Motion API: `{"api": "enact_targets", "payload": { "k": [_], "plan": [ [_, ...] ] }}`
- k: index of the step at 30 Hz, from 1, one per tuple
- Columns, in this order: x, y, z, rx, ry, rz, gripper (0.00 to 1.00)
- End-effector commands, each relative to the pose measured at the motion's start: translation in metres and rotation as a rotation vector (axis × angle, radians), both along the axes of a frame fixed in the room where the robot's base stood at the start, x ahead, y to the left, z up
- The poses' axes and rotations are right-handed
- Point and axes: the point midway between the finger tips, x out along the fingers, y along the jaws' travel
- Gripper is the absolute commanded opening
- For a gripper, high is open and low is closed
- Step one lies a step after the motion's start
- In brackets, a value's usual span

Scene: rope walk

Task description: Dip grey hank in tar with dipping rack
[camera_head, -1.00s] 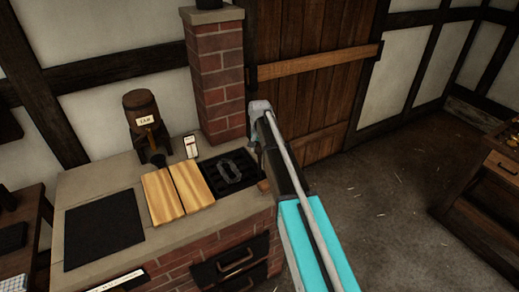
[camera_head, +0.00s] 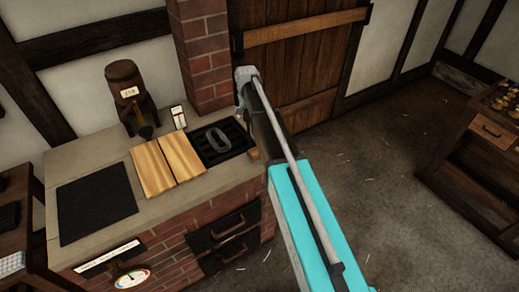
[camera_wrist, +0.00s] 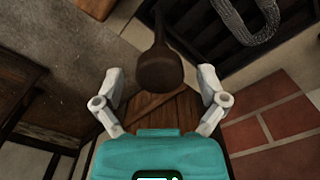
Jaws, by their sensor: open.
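The grey hank (camera_head: 217,138) is a looped coil lying on a black slatted rack (camera_head: 229,155) at the right end of the brick stove top. In the wrist view, the hank (camera_wrist: 262,20) and the dark slats (camera_wrist: 195,32) are at the upper right. My gripper (camera_wrist: 160,78) is open, its pale fingers spread to either side of a rounded dark wooden handle (camera_wrist: 158,68); I cannot tell what it joins. No tar surface shows.
Two light wooden boards (camera_head: 168,163) lie left of the rack, beside a black plate (camera_head: 97,208). A labelled dark keg (camera_head: 127,98) and a small white gauge card (camera_head: 178,117) stand behind. A brick chimney (camera_head: 204,57) rises behind the rack. Open floor (camera_head: 390,180) lies right.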

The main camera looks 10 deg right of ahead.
Motion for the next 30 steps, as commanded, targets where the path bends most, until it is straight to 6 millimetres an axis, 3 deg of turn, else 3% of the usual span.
{"api": "enact_targets", "payload": {
  "k": [30],
  "plan": [
    [0.000, 0.001, -0.076, 0.000, 0.001, 0.001, 0.92]
  ]
}}
